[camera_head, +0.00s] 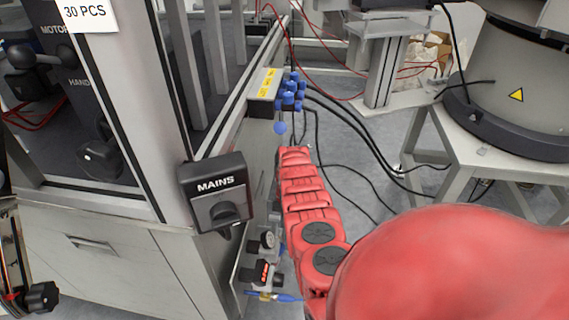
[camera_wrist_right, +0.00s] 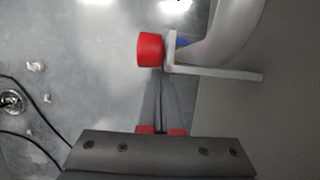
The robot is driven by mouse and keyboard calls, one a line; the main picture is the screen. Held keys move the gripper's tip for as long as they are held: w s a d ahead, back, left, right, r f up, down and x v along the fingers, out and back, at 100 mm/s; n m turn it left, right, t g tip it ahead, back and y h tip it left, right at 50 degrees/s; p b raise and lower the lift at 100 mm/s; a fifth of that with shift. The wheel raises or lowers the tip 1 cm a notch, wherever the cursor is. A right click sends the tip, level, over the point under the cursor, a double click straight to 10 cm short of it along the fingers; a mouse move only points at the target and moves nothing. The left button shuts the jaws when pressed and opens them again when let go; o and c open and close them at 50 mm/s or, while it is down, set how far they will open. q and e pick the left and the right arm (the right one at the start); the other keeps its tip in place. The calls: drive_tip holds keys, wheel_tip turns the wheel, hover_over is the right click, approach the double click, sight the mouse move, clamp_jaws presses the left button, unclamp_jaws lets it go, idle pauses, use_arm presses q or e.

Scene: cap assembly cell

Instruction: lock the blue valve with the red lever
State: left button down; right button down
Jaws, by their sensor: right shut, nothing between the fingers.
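A red cylindrical part (camera_wrist_right: 151,49) shows in the right wrist view beside a pale bracket (camera_wrist_right: 215,73), with a bit of blue (camera_wrist_right: 181,43) behind it. I cannot tell whether it is the red lever. My right gripper (camera_wrist_right: 162,82) is shut and empty, its dark fingers pointing at the red part and bracket. I cannot tell whether they touch. In the head view, a blue handle (camera_head: 287,298) on a brass fitting (camera_head: 264,296) sits low by the cabinet, partly behind my red-covered arm. My right gripper is not clearly visible there, and my left gripper is out of view.
The MAINS switch box (camera_head: 216,191) juts from the cabinet corner. Blue connectors (camera_head: 291,92) with black hoses stand behind my arm. A stand (camera_head: 480,137) is at the right.

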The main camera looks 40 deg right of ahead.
drive_tip(key=shift+r+p, duration=0.3)
drive_tip(key=shift+r, duration=0.25)
